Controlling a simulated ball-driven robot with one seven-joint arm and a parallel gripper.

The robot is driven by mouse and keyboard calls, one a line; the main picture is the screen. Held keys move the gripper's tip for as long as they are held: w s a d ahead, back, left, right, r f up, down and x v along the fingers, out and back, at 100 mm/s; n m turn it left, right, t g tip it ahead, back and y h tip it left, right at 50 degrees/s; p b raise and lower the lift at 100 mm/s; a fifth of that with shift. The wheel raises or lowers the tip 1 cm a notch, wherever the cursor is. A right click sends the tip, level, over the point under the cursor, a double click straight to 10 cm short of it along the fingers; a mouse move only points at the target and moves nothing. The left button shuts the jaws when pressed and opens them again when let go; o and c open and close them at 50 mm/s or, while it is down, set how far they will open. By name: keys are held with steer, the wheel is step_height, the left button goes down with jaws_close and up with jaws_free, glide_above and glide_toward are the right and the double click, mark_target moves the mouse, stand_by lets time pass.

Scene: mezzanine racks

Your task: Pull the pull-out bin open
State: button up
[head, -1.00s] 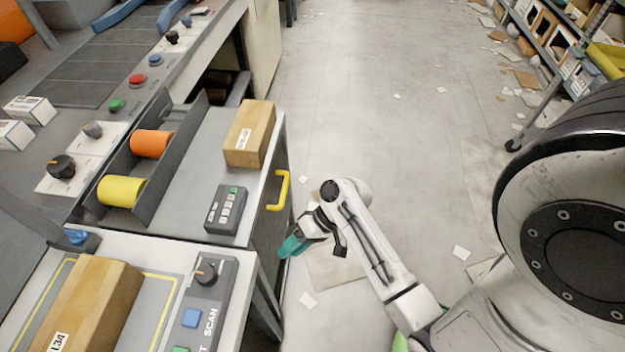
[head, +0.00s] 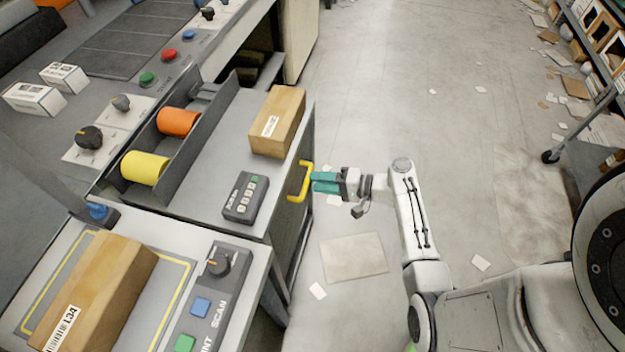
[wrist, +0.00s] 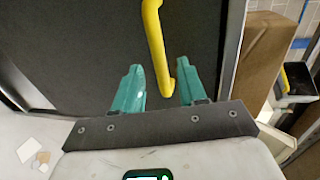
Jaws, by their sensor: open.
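The pull-out bin has a dark front panel (wrist: 90,40) and a yellow handle (head: 300,182) on the side of the grey bench. In the wrist view the yellow handle (wrist: 155,45) runs down from the top edge, and its lower end shows between the two teal fingers. My gripper (head: 314,183) is at the handle in the head view, pointing left. In the wrist view my gripper (wrist: 160,84) is open, with a finger to each side of the handle's end. I cannot tell whether either finger touches it.
A cardboard box (head: 278,122) and a grey keypad (head: 245,198) rest on the bench top above the bin. Another box (head: 95,290) lies on the scan station in front. The floor right of the bin is clear apart from a flat cardboard sheet (head: 353,257) and paper scraps.

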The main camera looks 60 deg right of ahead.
steer(key=shift+x, duration=1.4)
jaws_close()
